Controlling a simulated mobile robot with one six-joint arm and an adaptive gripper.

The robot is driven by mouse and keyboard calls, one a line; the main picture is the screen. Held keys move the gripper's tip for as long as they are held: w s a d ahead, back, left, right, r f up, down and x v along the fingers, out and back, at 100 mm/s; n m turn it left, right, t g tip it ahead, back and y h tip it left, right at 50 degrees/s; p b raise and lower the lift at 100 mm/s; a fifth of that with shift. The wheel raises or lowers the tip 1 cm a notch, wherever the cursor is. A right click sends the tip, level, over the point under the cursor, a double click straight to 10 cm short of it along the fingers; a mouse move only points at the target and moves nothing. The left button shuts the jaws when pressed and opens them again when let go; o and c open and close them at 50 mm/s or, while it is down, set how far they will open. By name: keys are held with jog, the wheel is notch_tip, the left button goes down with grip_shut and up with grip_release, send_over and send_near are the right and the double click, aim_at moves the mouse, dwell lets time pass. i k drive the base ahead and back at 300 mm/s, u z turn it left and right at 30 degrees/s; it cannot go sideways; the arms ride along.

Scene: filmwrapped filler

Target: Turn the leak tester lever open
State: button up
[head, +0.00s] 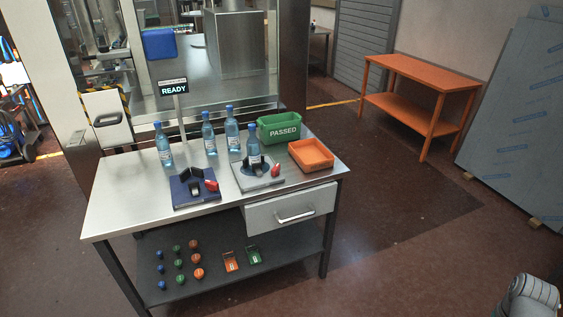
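Two small clamp fixtures sit on the steel workbench (130,207) in the head view. The left one has a dark blue base (181,202), black clamp parts and a red-tipped lever (212,186); no bottle stands in it. The right one has a pale grey base (243,184) and a red-tipped lever (275,170); a blue-capped bottle (254,149) stands upright at it. I cannot tell which of the two is the leak tester, or whether either lever is open. A "READY" sign (174,87) stands behind them. My gripper is out of view.
Several bottles (209,138) stand at the bench's back. A green "PASSED" bin (279,128) and an orange bin (311,154) are at its right. Coloured caps and tags lie on the lower shelf (215,283). An orange table (420,72) stands farther off; the floor between is clear.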

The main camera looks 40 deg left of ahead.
aim_at(276, 171)
jog(key=u, duration=0.1)
jog(key=i, duration=0.65)
jog(key=u, duration=0.95)
jog(key=i, duration=0.65)
jog(key=u, duration=0.5)
